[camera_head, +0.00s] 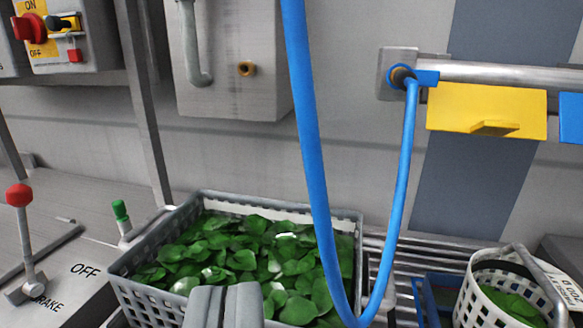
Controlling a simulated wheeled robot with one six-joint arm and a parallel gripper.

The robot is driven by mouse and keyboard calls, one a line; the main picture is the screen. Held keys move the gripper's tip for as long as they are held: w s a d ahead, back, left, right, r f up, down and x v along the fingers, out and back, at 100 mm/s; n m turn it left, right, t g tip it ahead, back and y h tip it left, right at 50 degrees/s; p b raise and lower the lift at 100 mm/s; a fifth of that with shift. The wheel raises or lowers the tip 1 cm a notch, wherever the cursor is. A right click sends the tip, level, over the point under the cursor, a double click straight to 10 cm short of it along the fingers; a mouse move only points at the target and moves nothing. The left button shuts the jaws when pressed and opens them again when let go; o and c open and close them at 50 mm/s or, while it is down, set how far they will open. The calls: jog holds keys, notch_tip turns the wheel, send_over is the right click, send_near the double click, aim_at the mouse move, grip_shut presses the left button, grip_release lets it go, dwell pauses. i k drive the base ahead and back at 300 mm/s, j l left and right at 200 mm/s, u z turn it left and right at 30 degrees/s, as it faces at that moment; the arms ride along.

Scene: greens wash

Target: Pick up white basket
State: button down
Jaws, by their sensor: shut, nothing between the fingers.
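The white basket (475,298) stands at the lower right of the picture, cut off by the bottom edge. It is round with a slotted wall, holds green leaves and has a grey handle (540,275) arching over it. My gripper (226,290) is at the bottom, left of centre, with its two grey fingers shut together and empty. It is in front of the grey crate, well to the left of the white basket.
A grey crate (140,296) of green leaves stands in the middle. A blue hose (310,130) hangs in a loop between crate and basket. A red-knobbed lever (20,195) is at left. A yellow holder (487,108) hangs on a rail (500,73). A blue tray (433,296) lies beside the basket.

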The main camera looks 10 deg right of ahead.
aim_at(482, 306)
jog(key=k+l+z, duration=0.2)
jog(key=k+z, duration=0.15)
jog(key=k+l+z, duration=0.4)
jog(key=j, duration=0.1)
